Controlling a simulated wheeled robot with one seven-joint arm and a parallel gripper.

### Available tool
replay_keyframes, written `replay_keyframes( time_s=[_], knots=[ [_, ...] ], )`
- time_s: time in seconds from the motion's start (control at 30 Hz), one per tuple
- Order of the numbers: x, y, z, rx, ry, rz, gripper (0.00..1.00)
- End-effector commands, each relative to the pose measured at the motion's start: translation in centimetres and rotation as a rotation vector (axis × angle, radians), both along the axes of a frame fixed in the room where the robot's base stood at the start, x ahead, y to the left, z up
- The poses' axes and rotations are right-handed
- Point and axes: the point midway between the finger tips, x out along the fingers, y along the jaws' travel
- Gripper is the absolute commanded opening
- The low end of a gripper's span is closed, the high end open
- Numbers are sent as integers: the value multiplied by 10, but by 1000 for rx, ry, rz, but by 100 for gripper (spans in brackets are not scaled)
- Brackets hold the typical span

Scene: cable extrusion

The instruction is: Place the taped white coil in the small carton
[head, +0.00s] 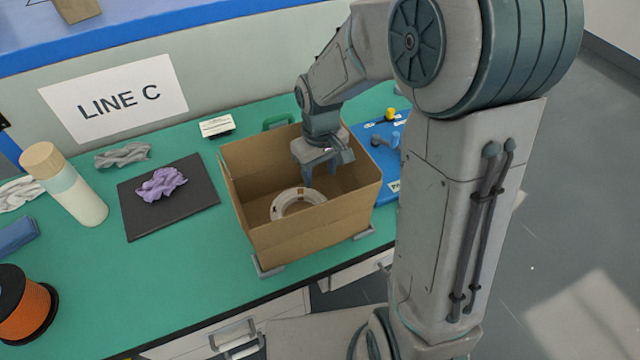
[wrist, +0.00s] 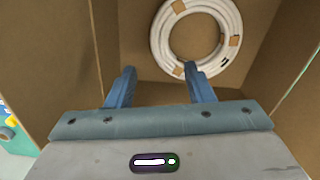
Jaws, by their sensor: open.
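The white coil (head: 282,205), with brown tape patches, lies flat inside the open carton (head: 262,236). In the wrist view the coil (wrist: 159,40) rests on the carton floor (wrist: 135,62), beyond my fingertips. My gripper (head: 321,182) is inside the carton's opening, pointing down. In the wrist view my gripper (wrist: 160,72) has its two blue fingers apart with nothing between them, and the coil is clear of both.
The carton stands on the green table (head: 190,262) near its front edge. A dark mat (head: 142,222) with a purple cloth (head: 162,184) lies to its left. A blue board (head: 385,165) is on its right. A bottle (head: 64,184) and orange spool (head: 26,308) stand far left.

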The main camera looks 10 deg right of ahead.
Motion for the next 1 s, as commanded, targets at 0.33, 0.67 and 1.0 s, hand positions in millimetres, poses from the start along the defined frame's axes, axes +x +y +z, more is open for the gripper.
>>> replay_keyframes(
  time_s=[0.33, 0.67, 1.0],
  knots=[
    [0, 0, 29, 0, 0, 0, 48],
    [0, 0, 29, 0, 1, 0, 48],
    [0, 0, 29, 0, 1, 0, 48]
  ],
)
